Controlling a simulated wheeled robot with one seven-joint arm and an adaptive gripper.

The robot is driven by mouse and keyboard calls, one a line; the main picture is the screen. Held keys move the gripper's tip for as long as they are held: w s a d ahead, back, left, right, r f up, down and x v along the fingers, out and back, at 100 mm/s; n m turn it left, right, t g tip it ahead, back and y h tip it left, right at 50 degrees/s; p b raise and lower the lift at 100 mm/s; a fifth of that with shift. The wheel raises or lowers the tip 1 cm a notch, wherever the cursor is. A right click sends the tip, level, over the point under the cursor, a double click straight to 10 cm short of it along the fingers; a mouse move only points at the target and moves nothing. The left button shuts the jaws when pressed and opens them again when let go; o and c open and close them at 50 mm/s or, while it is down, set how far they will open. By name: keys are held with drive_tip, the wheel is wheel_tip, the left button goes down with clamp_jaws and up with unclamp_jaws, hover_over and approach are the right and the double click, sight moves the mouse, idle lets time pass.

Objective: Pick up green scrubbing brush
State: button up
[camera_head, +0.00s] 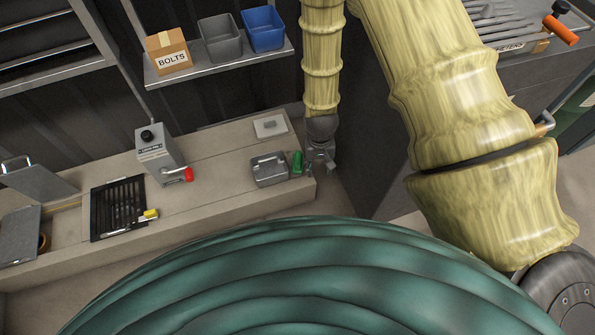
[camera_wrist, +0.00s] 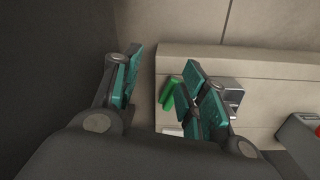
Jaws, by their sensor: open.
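My gripper (camera_head: 321,166) hangs at the bench's right end, just right of the brush. It is open and empty, its teal finger pads spread apart in the wrist view (camera_wrist: 160,85). I see no contact with the brush.
A white plate-like item (camera_head: 269,125) lies behind the toolbox. A grey dispenser (camera_head: 158,155) with a red part stands farther left, beyond clear bench. A shelf (camera_head: 215,63) above holds a BOLTS box (camera_head: 168,55), a grey bin (camera_head: 221,39) and a blue bin (camera_head: 264,30).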

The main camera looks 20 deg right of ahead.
drive_tip(key=m+b, duration=0.1)
drive_tip(key=b, duration=1.2)
hover_over(298, 158)
drive_tip(key=s, duration=0.1)
drive_tip(key=f, duration=0.5)
drive_tip(key=shift+d+f, duration=0.15)
drive_tip(key=shift+d, duration=0.15)
drive_tip(key=shift+w+a+b, duration=0.2)
drive_tip(key=shift+w+b, duration=0.1)
drive_tip(key=shift+w, duration=0.3)
drive_tip(key=shift+f+b, duration=1.35)
drive_tip(key=shift+f, duration=1.35)
wheel_tip(298, 158, down, 5)
drive_tip(key=b, duration=0.4)
drive_tip(key=shift+s+a, duration=0.1)
drive_tip(key=c, duration=0.8)
drive_tip(key=shift+r, duration=0.15)
wheel_tip(298, 158, up, 10)
drive_tip(key=p, duration=0.5)
drive_tip(key=shift+p, duration=0.35)
